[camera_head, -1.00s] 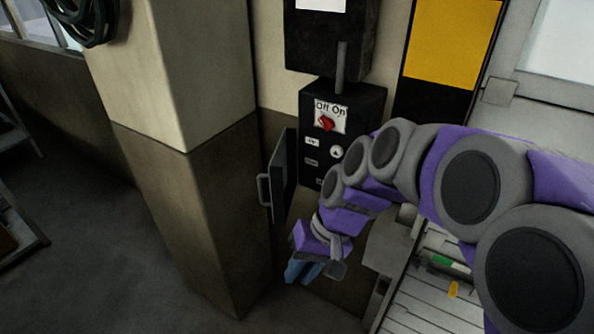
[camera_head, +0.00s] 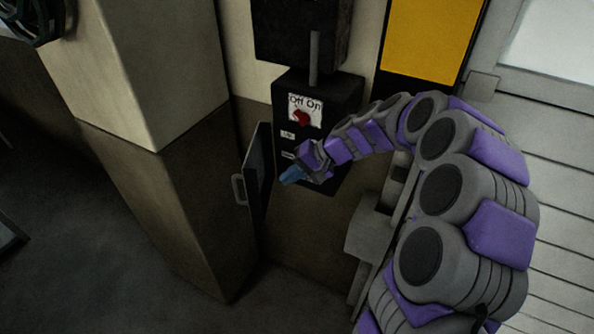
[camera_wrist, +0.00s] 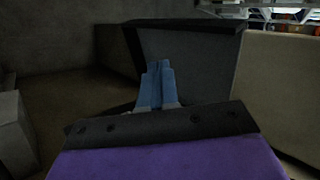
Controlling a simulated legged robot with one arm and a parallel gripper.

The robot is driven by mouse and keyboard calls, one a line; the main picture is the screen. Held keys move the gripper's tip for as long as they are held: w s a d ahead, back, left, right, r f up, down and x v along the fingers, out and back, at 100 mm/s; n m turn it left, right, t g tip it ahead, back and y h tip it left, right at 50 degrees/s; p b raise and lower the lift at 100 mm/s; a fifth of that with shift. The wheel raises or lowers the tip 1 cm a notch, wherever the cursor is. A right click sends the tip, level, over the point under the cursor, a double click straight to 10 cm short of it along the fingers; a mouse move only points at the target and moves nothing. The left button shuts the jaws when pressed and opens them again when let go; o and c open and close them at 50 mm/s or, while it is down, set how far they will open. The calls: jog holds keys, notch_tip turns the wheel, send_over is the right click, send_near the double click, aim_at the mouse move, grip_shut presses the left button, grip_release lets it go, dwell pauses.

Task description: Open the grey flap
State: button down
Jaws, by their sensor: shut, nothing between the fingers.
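The grey flap (camera_head: 259,176) with its pale handle (camera_head: 238,189) stands swung out from the left side of the black control box (camera_head: 324,97), edge-on in the head view. My gripper (camera_head: 289,177) is shut and empty, its blue fingers close to the inner side of the flap, in front of the box's lower part. In the wrist view the blue fingertips (camera_wrist: 159,72) are together, with the dark flap (camera_wrist: 196,64) just beyond them. I cannot tell whether they touch it. My arm hides part of the box's lower face.
A beige and brown pillar (camera_head: 170,170) stands just left of the flap. The box carries a red switch (camera_head: 300,118) marked Off and On. A grey block (camera_head: 371,227) is below my arm at right. Open floor (camera_head: 90,260) lies at lower left.

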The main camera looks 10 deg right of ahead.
aim_at(250, 189)
jog(key=shift+w+a+f, duration=0.45)
jog(key=shift+a+f, duration=0.35)
jog(key=shift+a, duration=0.7)
jog(key=shift+w+a+f, duration=0.4)
jog(key=shift+a+f, duration=0.4)
jog(key=shift+a, duration=0.75)
jog(key=shift+w+a+f, duration=0.45)
jog(key=shift+a+f, duration=0.35)
jog(key=shift+a, duration=0.7)
jog(key=shift+d, duration=0.5)
jog(key=shift+w+r+m, duration=0.1)
jog(key=shift+w+m, duration=0.05)
jog(key=shift+m, duration=0.15)
jog(key=w+a+m+t, duration=0.1)
jog(key=a, duration=0.1)
jog(key=a+m+t+h, duration=0.1)
jog(key=a, duration=0.1)
jog(key=w+a+m+t, duration=0.1)
jog(key=a, duration=0.1)
jog(key=shift+w+a+m+p, duration=0.3)
jog(key=shift+w+a+p, duration=0.05)
jog(key=shift+p, duration=0.05)
jog(key=shift+s+d, duration=0.1)
jog(key=shift+d, duration=1.15)
